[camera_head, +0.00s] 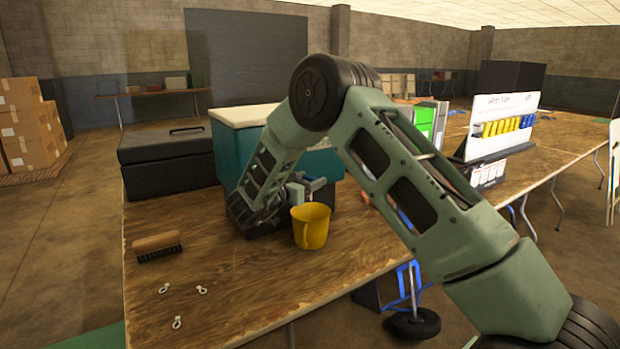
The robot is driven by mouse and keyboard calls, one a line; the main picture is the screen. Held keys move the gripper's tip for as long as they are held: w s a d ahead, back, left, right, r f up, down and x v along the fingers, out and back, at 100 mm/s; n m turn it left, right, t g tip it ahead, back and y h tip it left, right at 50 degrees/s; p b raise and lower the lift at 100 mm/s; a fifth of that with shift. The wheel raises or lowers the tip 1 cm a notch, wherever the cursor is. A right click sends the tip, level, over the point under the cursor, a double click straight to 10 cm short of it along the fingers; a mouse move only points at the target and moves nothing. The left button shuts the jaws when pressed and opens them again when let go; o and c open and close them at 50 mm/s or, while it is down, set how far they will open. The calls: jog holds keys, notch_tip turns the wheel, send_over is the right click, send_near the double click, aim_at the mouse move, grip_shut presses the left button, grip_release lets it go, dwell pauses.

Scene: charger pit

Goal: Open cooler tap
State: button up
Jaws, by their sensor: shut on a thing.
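The cooler (228,143) is a teal box with a white lid, standing on the wooden table behind my arm. Its tap (315,184) shows as a small grey-blue shape low on the cooler's front. My gripper (296,190) is beside the tap, low over the table, and appears shut on the tap's handle. My wrist and the yellow mug partly hide the fingers, so the exact contact is unclear. The yellow mug (311,227) is upright just below the tap, close to the gripper's dark body.
A black case (165,160) stands left of the cooler. A brush (158,245) and several small metal pieces (177,322) lie on the table's front left. A white display board (503,125) stands at the right. The front middle of the wooden table (255,290) is clear.

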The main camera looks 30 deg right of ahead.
jog(key=shift+w+a+m+g, duration=0.15)
jog(key=shift+m+g, duration=0.45)
jog(key=shift+g, duration=0.6)
jog(key=o, duration=1)
jog(key=shift+a, duration=0.1)
jog(key=a, duration=0.5)
jog(key=s+a, duration=0.1)
jog(key=a, duration=0.5)
jog(key=s+a, duration=0.1)
jog(key=a, duration=0.5)
jog(key=shift+s+b, duration=0.2)
jog(key=shift+b, duration=0.1)
